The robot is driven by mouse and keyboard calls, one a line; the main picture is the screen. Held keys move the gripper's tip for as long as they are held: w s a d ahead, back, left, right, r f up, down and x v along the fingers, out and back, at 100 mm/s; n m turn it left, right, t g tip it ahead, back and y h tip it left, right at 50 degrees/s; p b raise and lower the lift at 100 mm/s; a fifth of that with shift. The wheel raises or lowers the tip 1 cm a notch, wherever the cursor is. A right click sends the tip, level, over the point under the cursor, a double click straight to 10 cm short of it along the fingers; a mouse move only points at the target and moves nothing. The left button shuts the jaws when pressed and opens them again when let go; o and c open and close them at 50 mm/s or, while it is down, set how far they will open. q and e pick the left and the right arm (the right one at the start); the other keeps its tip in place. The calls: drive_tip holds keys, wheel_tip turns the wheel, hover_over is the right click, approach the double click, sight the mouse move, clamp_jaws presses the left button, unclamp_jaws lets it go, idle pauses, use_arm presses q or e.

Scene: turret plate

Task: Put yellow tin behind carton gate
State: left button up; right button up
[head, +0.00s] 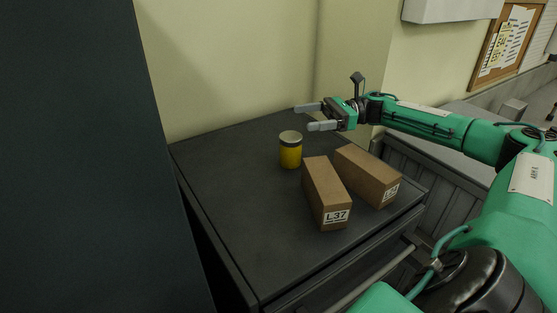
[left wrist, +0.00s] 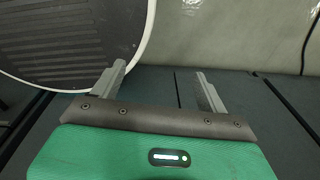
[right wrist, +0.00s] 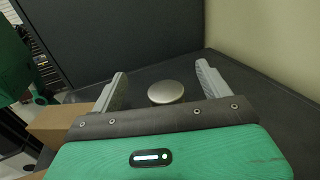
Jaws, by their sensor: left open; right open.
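The yellow tin (head: 290,155) with a grey lid stands upright on the dark cabinet top, behind and left of the cartons. Two brown cartons, one marked L37 (head: 325,195) and another (head: 368,177), lie side by side with a narrow gap at the front. My right gripper (head: 306,117) is open and empty, above and behind the tin, fingers pointing left. In the right wrist view the tin's round lid (right wrist: 166,92) shows between and below the open fingers (right wrist: 162,72). My left gripper (left wrist: 160,72) is open and empty; it is outside the head view.
The dark cabinet top (head: 230,190) is clear left of the tin. A pale wall (head: 230,60) closes the back, and a tall dark panel (head: 70,150) stands at the left. The left wrist view shows a round pale-rimmed object (left wrist: 70,40) beside dark surfaces.

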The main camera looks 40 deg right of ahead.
drive_tip(key=p, duration=0.5)
approach(285, 147)
drive_tip(key=w, duration=0.1)
drive_tip(key=w+a+f, duration=0.1)
drive_tip(key=shift+w+f, duration=0.15)
drive_tip(key=shift+w, duration=0.2)
drive_tip(key=shift+x, duration=0.75)
drive_tip(key=shift+w+a+p, duration=0.1)
drive_tip(key=shift+a+p, duration=0.25)
drive_tip(key=shift+p, duration=0.15)
drive_tip(key=p+x, duration=0.3)
drive_tip(key=x, duration=0.1)
drive_tip(key=shift+w+a, duration=0.15)
drive_tip(key=shift+w, duration=0.05)
drive_tip(key=shift+w+a+p, duration=0.15)
drive_tip(key=shift+a+p, duration=0.2)
drive_tip(key=shift+a, duration=0.05)
use_arm(q)
wheel_tip(285, 147, up, 10)
drive_tip(key=d, duration=0.1)
drive_tip(key=shift+d+f, duration=0.25)
drive_tip(key=shift+d, duration=0.05)
use_arm(e)
drive_tip(key=shift+c, duration=0.2)
